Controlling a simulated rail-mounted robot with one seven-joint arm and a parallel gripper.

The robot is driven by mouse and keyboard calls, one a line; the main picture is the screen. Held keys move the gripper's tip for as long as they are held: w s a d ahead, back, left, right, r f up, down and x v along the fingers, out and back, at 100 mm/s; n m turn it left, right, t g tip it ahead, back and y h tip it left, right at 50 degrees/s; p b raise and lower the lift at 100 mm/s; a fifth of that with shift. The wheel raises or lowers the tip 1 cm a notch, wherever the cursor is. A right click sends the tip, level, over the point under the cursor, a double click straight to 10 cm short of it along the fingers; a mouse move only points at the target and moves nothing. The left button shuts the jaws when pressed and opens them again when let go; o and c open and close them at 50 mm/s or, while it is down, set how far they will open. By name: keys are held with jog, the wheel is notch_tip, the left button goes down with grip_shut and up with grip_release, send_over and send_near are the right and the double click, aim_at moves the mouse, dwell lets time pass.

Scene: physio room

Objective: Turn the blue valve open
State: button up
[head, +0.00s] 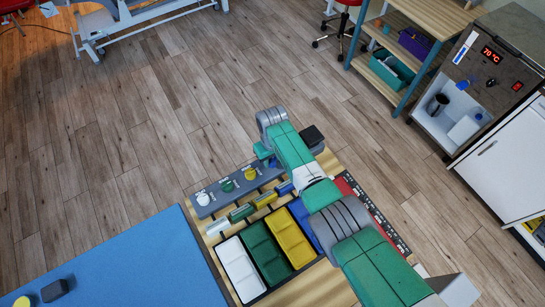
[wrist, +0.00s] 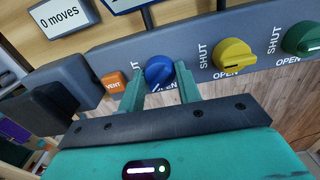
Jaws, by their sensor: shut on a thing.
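The blue valve (wrist: 159,71) is a round knob on a grey panel (wrist: 120,55) in the wrist view. My gripper (wrist: 160,73) has one green finger on each side of the knob and is shut on it. The SHUT and OPEN labels by this knob are partly covered by the fingers. A pale mark shows low on the knob's face, towards the partly covered OPEN label. In the head view, my arm hides most of the blue valve and the gripper.
Yellow (wrist: 232,54) and green (wrist: 302,37) valves sit right of the blue one; an orange VENT button (wrist: 114,82) is close at left. A "0 moves" display (wrist: 58,24) is above. White (head: 240,272), green and yellow trays lie in front of the panel.

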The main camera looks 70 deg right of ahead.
aim_at(272, 159)
jog(key=n, duration=0.4)
jog(key=shift+n, duration=2.6)
jog(key=o, duration=1)
jog(key=shift+c, duration=0.2)
notch_tip(272, 159, up, 8)
jog(key=shift+f+p, duration=0.1)
jog(key=shift+p, duration=1.05)
jog(key=shift+w, duration=0.1)
